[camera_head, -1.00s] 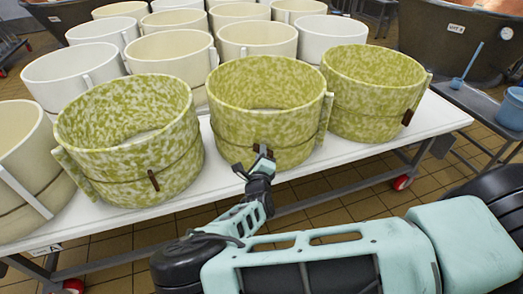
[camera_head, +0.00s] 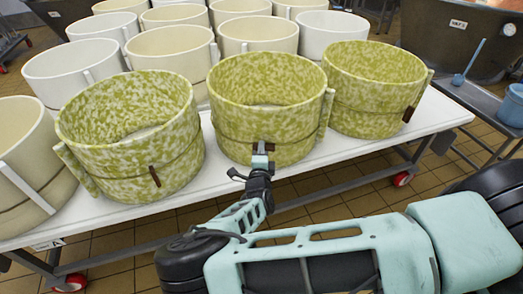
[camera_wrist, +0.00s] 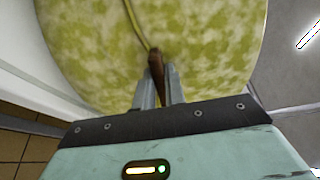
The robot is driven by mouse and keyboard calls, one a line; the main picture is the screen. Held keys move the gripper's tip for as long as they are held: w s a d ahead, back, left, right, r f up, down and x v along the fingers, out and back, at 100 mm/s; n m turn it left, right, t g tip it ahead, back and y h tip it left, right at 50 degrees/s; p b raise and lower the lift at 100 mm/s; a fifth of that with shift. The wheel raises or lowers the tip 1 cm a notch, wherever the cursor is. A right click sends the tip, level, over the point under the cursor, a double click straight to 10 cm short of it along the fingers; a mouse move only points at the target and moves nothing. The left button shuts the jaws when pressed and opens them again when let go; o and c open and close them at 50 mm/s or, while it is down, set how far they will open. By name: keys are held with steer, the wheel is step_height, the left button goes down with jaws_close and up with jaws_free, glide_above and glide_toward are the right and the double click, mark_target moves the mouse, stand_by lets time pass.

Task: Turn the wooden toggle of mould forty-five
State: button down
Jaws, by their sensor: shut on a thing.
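Three green-mottled round moulds stand in the front row on a white table. The middle mould (camera_head: 235,125) has a cord around its side and a dark brown wooden toggle. My gripper (camera_head: 260,158) is at the front of this mould. In the wrist view, the toggle (camera_wrist: 156,62) stands between the two grey fingers of my gripper (camera_wrist: 158,77), which is shut on it. The cord (camera_wrist: 136,25) runs to the toggle across the mottled wall. In the head view the gripper mostly covers this toggle. No number is readable on the mould.
The left green mould (camera_head: 130,150) and right green mould (camera_head: 375,90) each show a brown toggle. Cream and white moulds fill the table (camera_head: 330,160) behind. A side table at right holds a blue bucket (camera_head: 511,105). The tiled floor in front is open.

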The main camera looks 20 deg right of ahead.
steer(key=c, duration=1.5)
jaws_free()
steer(key=shift+o, duration=0.2)
steer(key=b+v, duration=0.1)
steer(key=v, duration=1.6)
steer(key=shift+s, duration=0.25)
